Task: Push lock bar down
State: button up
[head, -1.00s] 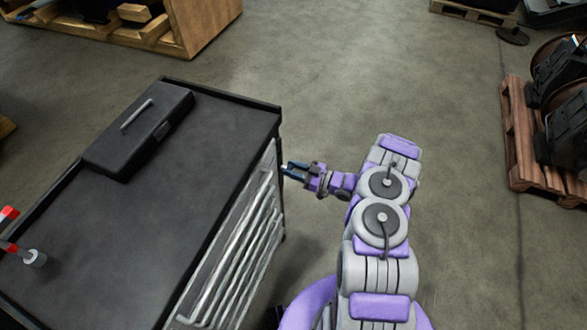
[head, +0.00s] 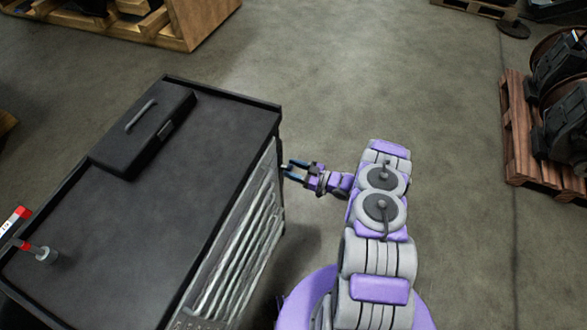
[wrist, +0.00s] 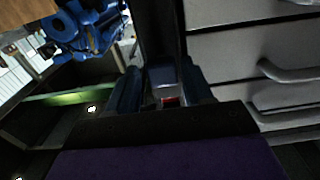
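My gripper (head: 287,170) is at the right side of the black tool cabinet (head: 215,130), close to its far right corner. Its two fingers are apart, and they also show in the wrist view (wrist: 160,88). In the wrist view a dark upright post (wrist: 160,30) stands beside the grey drawer fronts (wrist: 240,50). A small grey block (wrist: 162,76) with a red patch below it shows between the fingers; it may be part of the lock bar. I cannot tell whether the fingers touch it. The lock bar is not clear in the head view.
A black case (head: 143,130) lies on the cabinet top. A red-and-white-handled tool (head: 25,235) is at the left. A wooden pallet (head: 520,140) with dark parts stands at the right, a wooden crate (head: 195,20) at the far left. The floor (head: 420,90) between is clear.

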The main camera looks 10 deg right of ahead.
jog(key=shift+o, duration=0.6)
jog(key=shift+r, duration=0.1)
jog(key=shift+s, duration=0.1)
jog(key=shift+s+d, duration=0.1)
jog(key=shift+d, duration=0.1)
jog(key=p+v, duration=0.4)
jog(key=v, duration=1.3)
